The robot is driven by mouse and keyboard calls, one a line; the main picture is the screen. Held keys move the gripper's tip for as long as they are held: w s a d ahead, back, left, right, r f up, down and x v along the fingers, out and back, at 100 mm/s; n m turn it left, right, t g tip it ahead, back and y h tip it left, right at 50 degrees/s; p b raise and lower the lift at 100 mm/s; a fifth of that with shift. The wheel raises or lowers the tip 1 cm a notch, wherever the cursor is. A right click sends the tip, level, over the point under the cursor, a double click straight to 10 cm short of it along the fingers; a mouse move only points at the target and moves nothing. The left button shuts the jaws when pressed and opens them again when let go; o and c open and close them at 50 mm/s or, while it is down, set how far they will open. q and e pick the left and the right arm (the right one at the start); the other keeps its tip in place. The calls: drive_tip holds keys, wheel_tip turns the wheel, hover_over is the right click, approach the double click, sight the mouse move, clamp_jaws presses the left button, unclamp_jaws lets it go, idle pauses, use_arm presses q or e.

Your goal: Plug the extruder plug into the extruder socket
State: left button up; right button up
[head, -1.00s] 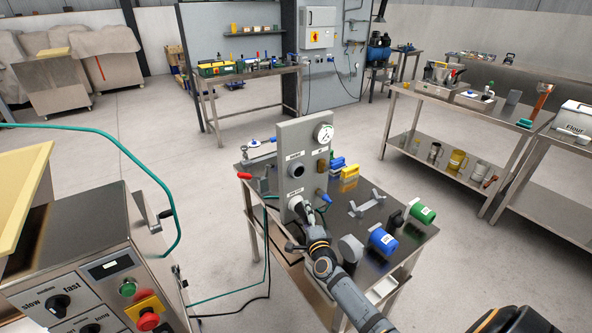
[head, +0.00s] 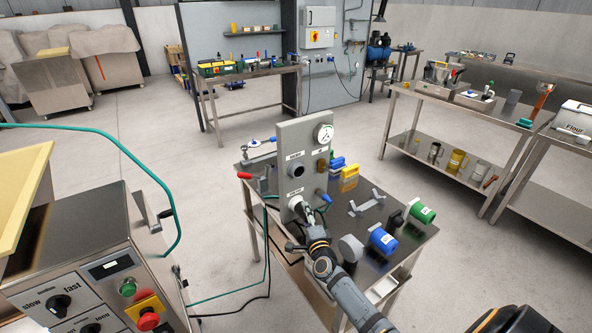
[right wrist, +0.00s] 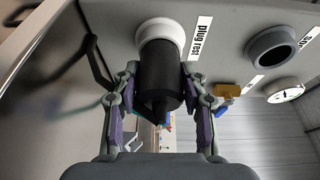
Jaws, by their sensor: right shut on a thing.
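The black extruder plug (right wrist: 160,80) is in the right wrist view, with its far end at the white ring of the plug rest (right wrist: 160,28). How deep it sits in the ring is hidden. My right gripper (right wrist: 160,95) is shut on the plug, one finger on each side. In the head view my right gripper (head: 302,213) is at the low front of the grey panel (head: 310,135). The dark round socket (right wrist: 272,50) is to the right of the plug rest, its label partly cut off. In the head view this socket (head: 296,170) is above the gripper. My left gripper is not in view.
A gauge (head: 325,133) is at the panel's top right. A blue cylinder (head: 382,240), a green one (head: 422,212) and a grey bracket (head: 367,204) are on the table to the right. A red-handled lever (head: 244,175) is left of the panel. Cables hang below.

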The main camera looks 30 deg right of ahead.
drive_tip(key=shift+s, duration=0.4)
drive_tip(key=shift+c, duration=0.5)
drive_tip(key=shift+s+d+p, duration=0.15)
drive_tip(key=shift+s+p, duration=0.3)
drive_tip(key=shift+s, duration=0.8)
drive_tip(key=shift+s, duration=0.35)
drive_tip(key=shift+s+d+p, duration=0.15)
drive_tip(key=shift+s+p, duration=0.2)
drive_tip(key=shift+s, duration=1.1)
drive_tip(key=shift+s+d+p, duration=0.1)
drive_tip(key=shift+s+p, duration=0.2)
drive_tip(key=shift+s, duration=1.1)
